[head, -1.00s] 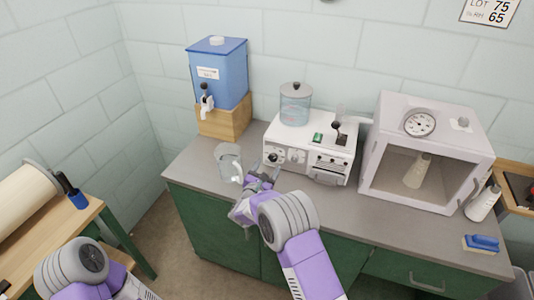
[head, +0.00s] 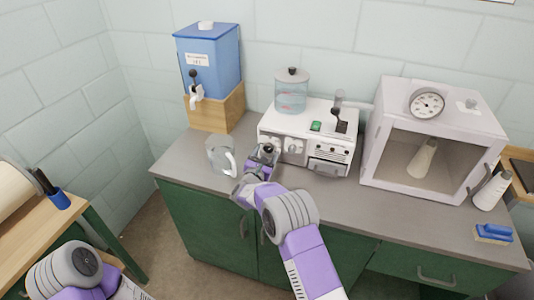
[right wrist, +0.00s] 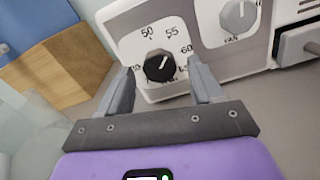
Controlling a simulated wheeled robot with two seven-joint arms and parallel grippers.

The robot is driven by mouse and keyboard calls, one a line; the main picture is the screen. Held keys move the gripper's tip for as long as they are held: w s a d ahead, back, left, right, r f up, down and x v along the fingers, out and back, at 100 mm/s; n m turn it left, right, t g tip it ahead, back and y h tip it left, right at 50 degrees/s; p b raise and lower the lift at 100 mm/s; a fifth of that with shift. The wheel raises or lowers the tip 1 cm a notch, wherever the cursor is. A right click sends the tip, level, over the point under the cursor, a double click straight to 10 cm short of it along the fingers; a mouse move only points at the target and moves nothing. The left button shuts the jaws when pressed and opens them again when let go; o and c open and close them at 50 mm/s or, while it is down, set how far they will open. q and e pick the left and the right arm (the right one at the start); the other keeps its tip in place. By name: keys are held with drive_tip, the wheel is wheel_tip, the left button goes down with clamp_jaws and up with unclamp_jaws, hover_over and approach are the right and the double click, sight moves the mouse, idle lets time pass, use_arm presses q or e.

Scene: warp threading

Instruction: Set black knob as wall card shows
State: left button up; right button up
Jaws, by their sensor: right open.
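The black knob (right wrist: 159,67) sits on a white dial plate on the machine's front, with the numbers 50, 55 and 60 readable around it. A small white mark on the knob points up and slightly right, roughly toward 55. My right gripper (right wrist: 161,85) is open, its two fingers apart on the left and right of the knob, with no clear contact. In the head view my right gripper (head: 264,157) is at the left end of the white machine (head: 300,149) and largely covers the knob. Only the bottom edge of the wall card shows; its text is out of frame. My left gripper is out of frame.
A grey-white knob (right wrist: 238,18) is just right of the black one. A glass jug (head: 220,155) stands close left of my right gripper. A blue tank (head: 210,62) on a wooden block is behind it. A glass-fronted cabinet (head: 372,150) stands to the right.

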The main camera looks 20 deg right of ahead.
drive_tip(key=shift+x, duration=0.8)
drive_tip(key=shift+c, duration=0.3)
drive_tip(key=c, duration=1)
drive_tip(key=m+b, duration=0.6)
drive_tip(key=b, duration=0.3)
drive_tip(key=shift+f, duration=0.2)
drive_tip(key=shift+r+m+b, duration=0.15)
drive_tip(key=shift+m+b, duration=0.3)
drive_tip(key=shift+m, duration=1.25)
drive_tip(key=m, duration=0.4)
drive_tip(key=shift+r+m, duration=0.1)
drive_tip(key=shift+m, duration=2.1)
